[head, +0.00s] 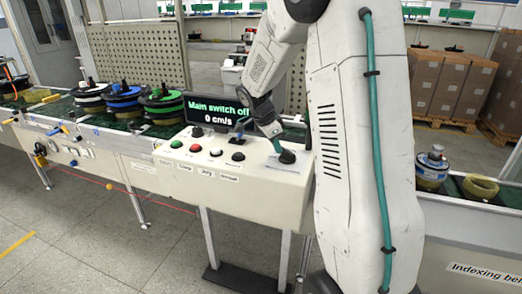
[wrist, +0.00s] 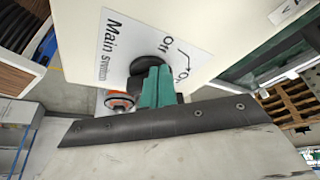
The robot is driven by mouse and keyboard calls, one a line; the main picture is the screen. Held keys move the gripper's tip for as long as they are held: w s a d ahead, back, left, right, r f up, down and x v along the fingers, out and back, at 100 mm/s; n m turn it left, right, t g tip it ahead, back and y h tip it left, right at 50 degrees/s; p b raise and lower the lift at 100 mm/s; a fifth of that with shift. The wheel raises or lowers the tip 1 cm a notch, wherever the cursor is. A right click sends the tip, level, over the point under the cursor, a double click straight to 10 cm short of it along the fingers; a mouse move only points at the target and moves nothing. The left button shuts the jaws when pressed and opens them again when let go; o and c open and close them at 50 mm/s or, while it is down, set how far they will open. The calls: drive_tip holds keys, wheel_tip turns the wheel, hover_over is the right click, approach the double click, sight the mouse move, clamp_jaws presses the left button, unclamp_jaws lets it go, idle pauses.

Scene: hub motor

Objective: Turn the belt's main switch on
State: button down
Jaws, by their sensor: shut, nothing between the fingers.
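The main switch is a black rotary knob (head: 287,157) at the right end of the cream control box (head: 240,190). In the wrist view the knob (wrist: 148,66) sits on a white label (wrist: 112,52) with "Main switch", "Off", "On" and a curved arrow. My gripper (head: 277,143) is shut and points down at the knob. In the wrist view its green fingertips (wrist: 155,85) overlap the knob's lower edge; I cannot tell whether they touch it. They partly hide the knob, so its pointer is unclear. The display (head: 214,109) reads "Main switch off" and "0 cm/s".
Red, green, white and black controls (head: 194,147) line the box left of the knob. Motor hubs (head: 122,100) stand on the belt at left. Another hub (head: 431,168) is on the belt at right. Cardboard boxes (head: 446,85) are stacked at the back right.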

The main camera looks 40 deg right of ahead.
drive_tip(key=m, duration=0.1)
drive_tip(key=d+m+g, duration=0.1)
drive_tip(key=m, duration=0.2)
drive_tip(key=shift+w+d+m+y, duration=0.2)
drive_tip(key=shift+w+m+y, duration=0.1)
drive_tip(key=shift+w+y, duration=0.1)
drive_tip(key=m, duration=0.1)
drive_tip(key=m+g, duration=0.1)
drive_tip(key=shift+d+m+y, duration=0.3)
drive_tip(key=shift+d+y, duration=0.1)
drive_tip(key=shift+d, duration=0.1)
drive_tip(key=shift+d, duration=0.1)
drive_tip(key=shift+w, duration=0.1)
